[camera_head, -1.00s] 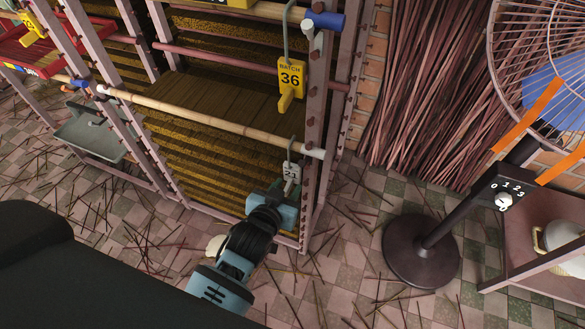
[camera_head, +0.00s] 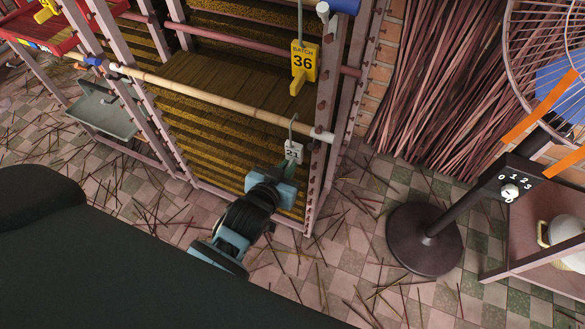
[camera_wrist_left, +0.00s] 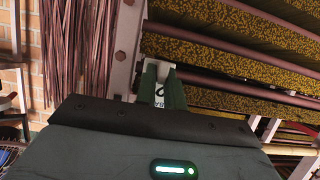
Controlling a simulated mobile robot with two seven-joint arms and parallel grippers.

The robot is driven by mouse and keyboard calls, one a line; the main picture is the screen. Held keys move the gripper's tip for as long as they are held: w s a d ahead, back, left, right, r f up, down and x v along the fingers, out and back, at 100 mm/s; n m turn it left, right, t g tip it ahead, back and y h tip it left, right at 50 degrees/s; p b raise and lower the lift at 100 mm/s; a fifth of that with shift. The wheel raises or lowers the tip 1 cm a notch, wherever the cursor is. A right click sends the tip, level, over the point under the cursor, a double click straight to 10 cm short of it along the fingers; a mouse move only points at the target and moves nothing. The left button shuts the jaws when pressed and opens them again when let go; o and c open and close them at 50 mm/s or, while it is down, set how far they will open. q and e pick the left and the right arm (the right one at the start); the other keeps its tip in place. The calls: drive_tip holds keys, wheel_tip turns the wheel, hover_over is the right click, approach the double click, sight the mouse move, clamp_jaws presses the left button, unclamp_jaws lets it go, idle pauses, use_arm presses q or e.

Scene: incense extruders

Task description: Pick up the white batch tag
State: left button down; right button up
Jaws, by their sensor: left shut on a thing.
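The white batch tag (camera_head: 293,150), with dark digits on it, hangs by a grey wire hook from the bamboo rod (camera_head: 215,99) at the right front of the rack in the head view. My left gripper (camera_head: 289,167) reaches it from below and is shut on its lower part. In the left wrist view the tag (camera_wrist_left: 159,93) shows as a narrow pale strip between the two green fingers of my left gripper (camera_wrist_left: 161,85); most of it is hidden. My right gripper is not in view.
A yellow "BATCH 36" tag (camera_head: 304,66) hangs higher up. The rack's pinkish post (camera_head: 322,120) stands just right of the white tag. A fan stand (camera_head: 425,238) is farther right. A grey tray (camera_head: 103,112) is at left. Sticks litter the tiled floor.

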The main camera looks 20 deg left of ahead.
use_arm(q)
drive_tip(key=s+a+r+p, duration=0.2)
drive_tip(key=s+a+r, duration=0.3)
drive_tip(key=a, duration=0.6)
drive_tip(key=shift+s+r+p, duration=0.15)
drive_tip(key=shift+r+p, duration=0.15)
drive_tip(key=shift+r, duration=0.4)
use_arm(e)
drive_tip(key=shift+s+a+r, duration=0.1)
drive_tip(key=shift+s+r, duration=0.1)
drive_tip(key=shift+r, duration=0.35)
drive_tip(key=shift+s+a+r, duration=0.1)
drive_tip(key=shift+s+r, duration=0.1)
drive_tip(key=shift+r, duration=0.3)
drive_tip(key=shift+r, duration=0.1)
use_arm(q)
drive_tip(key=shift+r+p, duration=1.3)
drive_tip(key=shift+p, duration=0.25)
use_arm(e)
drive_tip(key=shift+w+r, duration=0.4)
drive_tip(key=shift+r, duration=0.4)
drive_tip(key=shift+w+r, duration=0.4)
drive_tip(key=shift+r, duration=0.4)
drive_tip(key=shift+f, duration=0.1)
